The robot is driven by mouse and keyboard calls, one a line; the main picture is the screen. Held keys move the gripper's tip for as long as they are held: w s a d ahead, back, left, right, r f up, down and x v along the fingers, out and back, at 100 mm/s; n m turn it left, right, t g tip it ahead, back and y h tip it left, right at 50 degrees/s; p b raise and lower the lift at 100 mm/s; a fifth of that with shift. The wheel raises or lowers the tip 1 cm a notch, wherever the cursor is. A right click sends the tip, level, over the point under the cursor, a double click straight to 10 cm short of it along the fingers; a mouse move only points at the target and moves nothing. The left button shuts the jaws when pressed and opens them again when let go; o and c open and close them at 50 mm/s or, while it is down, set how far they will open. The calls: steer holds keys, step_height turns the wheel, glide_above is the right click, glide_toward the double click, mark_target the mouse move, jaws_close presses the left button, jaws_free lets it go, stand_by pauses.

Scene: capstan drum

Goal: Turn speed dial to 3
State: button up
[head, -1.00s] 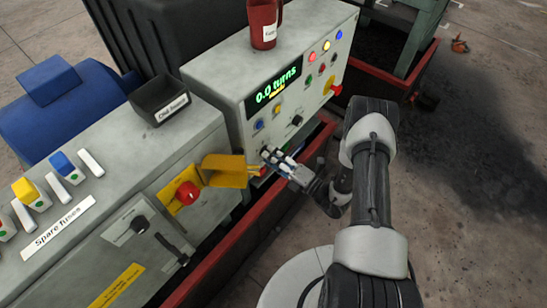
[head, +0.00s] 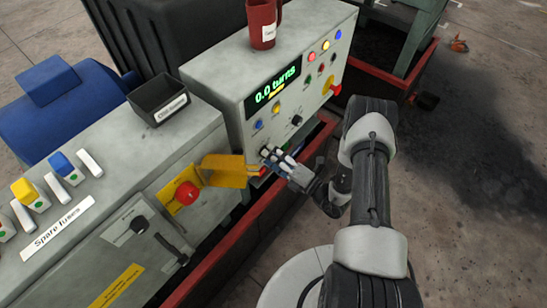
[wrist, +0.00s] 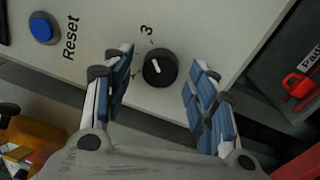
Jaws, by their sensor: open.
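The speed dial (wrist: 160,68) is a round black knob with a short white pointer line, on the pale panel face in the wrist view. The pointer slants toward the upper left of that picture. My gripper (wrist: 160,92) is open, with one blue-padded finger on each side of the dial and a gap to both. In the head view my gripper (head: 272,158) is at the lower left of the control panel (head: 228,102) and largely hides the dial there.
A blue Reset button (wrist: 42,28) is near the dial. The panel also has a "0.0 turns" display (head: 273,87), several buttons and another black knob (head: 296,120). A yellow guard (head: 224,170) with a red button (head: 187,193) stands just left of my gripper. A red mug (head: 263,25) is on top.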

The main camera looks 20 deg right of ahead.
steer(key=v, duration=1.2)
